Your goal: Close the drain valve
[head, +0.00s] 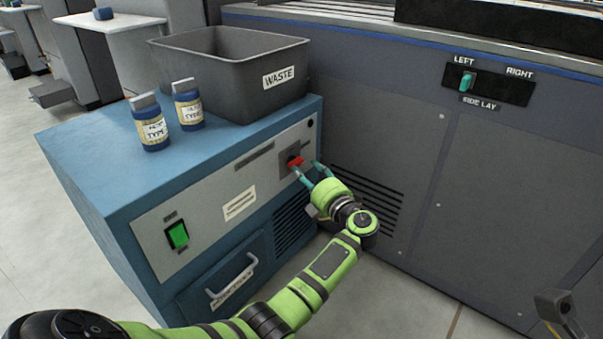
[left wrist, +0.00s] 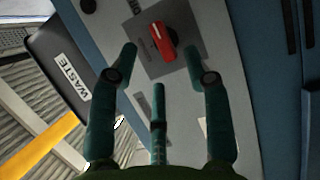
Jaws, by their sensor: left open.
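The drain valve shows as a red handle (head: 295,163) on a grey square plate on the front panel of the blue cabinet (head: 85,180). In the left wrist view the red handle (left wrist: 163,41) lies ahead of the fingers, a little above the middle of the picture. My left gripper (head: 307,168) is open in front of the plate. In the left wrist view its teal fingers (left wrist: 160,60) stand on either side of the handle, with nothing between them. I cannot tell whether a finger touches the plate.
A grey WASTE bin (head: 225,85) and two labelled bottles, one (head: 150,125) left of the other (head: 188,105), stand on the cabinet top. A green switch (head: 177,235) and a drawer handle (head: 232,283) are lower left. The grey machine (head: 480,180) rises close on the right.

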